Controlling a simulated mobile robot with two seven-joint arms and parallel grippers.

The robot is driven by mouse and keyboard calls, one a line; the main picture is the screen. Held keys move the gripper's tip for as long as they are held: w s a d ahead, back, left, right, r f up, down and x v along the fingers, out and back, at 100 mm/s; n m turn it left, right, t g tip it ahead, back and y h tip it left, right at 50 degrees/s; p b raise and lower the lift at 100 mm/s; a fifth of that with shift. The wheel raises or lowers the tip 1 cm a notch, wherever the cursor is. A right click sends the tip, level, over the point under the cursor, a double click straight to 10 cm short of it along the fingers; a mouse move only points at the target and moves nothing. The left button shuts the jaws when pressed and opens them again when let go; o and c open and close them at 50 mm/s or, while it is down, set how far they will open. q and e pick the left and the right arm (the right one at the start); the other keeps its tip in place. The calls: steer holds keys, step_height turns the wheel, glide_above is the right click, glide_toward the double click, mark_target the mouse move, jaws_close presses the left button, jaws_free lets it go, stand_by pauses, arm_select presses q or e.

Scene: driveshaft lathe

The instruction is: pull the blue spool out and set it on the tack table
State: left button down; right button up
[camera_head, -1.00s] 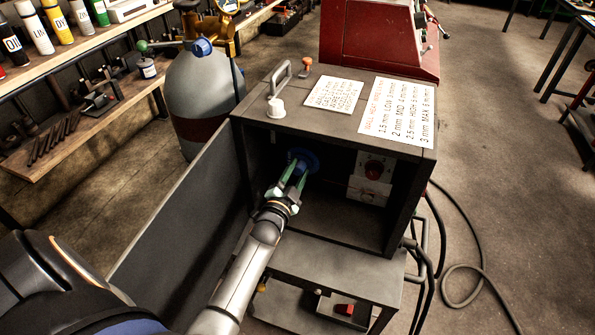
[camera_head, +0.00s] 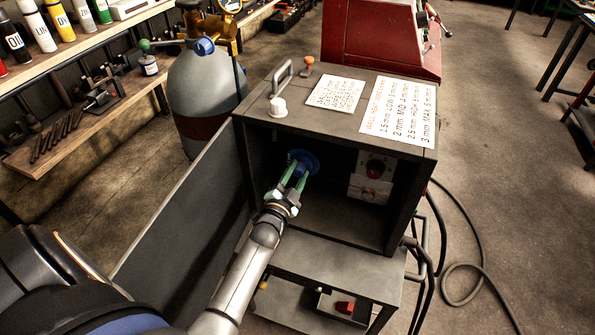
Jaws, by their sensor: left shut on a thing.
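The blue spool (camera_head: 304,160) is inside the dark open-fronted cabinet (camera_head: 330,210), near its upper left. Only part of its blue rim shows past the fingers. My left gripper (camera_head: 295,174) reaches into the cabinet from the front. Its green fingers are shut on the spool. How the spool is mounted behind the fingers is hidden in shadow. My right gripper is not in view. I cannot pick out the tack table for certain in this view.
The cabinet's open door (camera_head: 183,212) stands along the left of my arm. A grey gas cylinder (camera_head: 205,90) stands behind it. A red machine (camera_head: 380,40) is behind the cabinet.

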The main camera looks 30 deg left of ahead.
arm_select(q)
steer(key=shift+p+v, duration=0.4)
steer(key=shift+v, duration=0.4)
steer(key=shift+s+d, duration=0.1)
steer(key=shift+s, duration=0.05)
